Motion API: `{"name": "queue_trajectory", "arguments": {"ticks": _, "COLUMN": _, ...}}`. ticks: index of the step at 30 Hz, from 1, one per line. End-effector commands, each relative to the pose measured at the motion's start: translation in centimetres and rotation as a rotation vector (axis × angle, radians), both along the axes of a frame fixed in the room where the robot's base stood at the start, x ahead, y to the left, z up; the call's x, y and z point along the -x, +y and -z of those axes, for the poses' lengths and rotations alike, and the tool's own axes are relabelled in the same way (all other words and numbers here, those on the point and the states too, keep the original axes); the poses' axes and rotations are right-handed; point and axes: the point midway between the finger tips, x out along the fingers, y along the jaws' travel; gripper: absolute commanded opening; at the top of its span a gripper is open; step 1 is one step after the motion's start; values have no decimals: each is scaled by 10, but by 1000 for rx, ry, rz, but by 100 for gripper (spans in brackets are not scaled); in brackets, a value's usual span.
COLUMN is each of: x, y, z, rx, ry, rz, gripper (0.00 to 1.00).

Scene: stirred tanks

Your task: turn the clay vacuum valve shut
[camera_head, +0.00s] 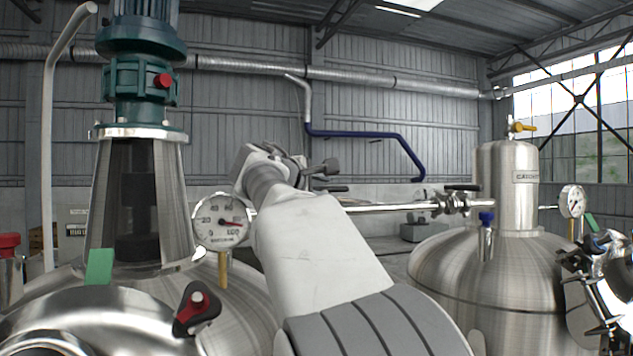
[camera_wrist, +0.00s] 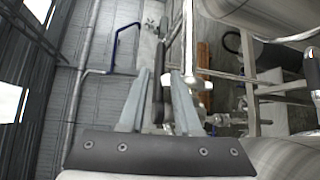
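My gripper (camera_wrist: 160,78) is open in the wrist view, its two grey fingers apart. A dark lever handle (camera_wrist: 158,100) shows in the gap between them; whether it touches a finger I cannot tell. It stands beside a bright steel pipe (camera_wrist: 187,35) with fittings. In the head view my forearm hides most of my gripper, and a black lever (camera_head: 331,188) shows just beyond it by the horizontal pipe. Another black lever (camera_head: 462,187) sits on the pipe near the right tank. No label or clay colour confirms which lever is the clay vacuum valve.
The right tank (camera_head: 490,265) carries a blue-capped fitting (camera_head: 486,218) and a yellow-handled valve (camera_head: 522,127). A blue pipe (camera_head: 365,134) runs along the back wall.

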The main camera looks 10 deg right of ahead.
Motion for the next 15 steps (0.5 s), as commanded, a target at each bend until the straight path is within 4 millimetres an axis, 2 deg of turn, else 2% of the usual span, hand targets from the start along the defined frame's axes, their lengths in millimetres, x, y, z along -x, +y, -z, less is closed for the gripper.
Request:
{"name": "queue_trajectory", "arguments": {"ticks": 1, "x": -9, "y": -7, "z": -2, "rx": 1, "ry": 1, "rz": 4, "gripper": 32}}
{"name": "queue_trajectory", "arguments": {"ticks": 6, "x": -32, "y": -23, "z": 3, "rx": 1, "ry": 1, "rz": 2, "gripper": 32}}
{"name": "queue_trajectory", "arguments": {"ticks": 15, "x": -47, "y": -32, "z": 8, "rx": -1, "ry": -1, "rz": -1, "gripper": 32}}
